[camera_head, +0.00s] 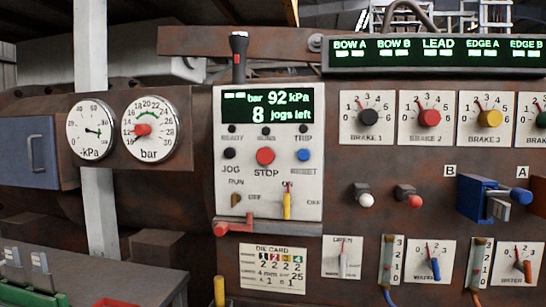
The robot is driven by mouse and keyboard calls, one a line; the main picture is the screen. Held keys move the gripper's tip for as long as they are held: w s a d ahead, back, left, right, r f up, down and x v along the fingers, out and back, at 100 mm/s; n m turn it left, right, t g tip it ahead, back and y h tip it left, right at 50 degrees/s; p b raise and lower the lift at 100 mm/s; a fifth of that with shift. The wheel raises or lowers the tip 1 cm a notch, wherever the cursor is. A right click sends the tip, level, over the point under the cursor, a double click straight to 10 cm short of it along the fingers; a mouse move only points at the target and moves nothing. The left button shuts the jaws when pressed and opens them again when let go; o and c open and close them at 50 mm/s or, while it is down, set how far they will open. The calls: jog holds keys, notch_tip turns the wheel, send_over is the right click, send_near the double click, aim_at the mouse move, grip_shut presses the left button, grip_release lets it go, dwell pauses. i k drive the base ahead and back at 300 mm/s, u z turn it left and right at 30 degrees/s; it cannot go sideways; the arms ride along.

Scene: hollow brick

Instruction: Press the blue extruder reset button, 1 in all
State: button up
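The blue reset button (303,155) is a small round button on the white control panel (226,190), above the label RESET. It sits right of the larger red STOP button (265,156) and the black JOG button (230,153). Small dark lamps labelled READY and TRIP are in the row above; the middle label is hard to read. The green display (268,106) above reads "-- bar", "92 kPa" and "8 jogs left". Nothing covers the blue button. My gripper is not in view.
A black-handled lever (238,48) stands above the panel, and a red handle (222,229) juts out below it. Round gauges (150,130) are at left. Brake knobs (429,118) and a blue block (478,198) are at right. A dark bench (120,278) fills the lower left.

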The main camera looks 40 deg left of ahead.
aim_at(303, 155)
jog(key=u, duration=1.85)
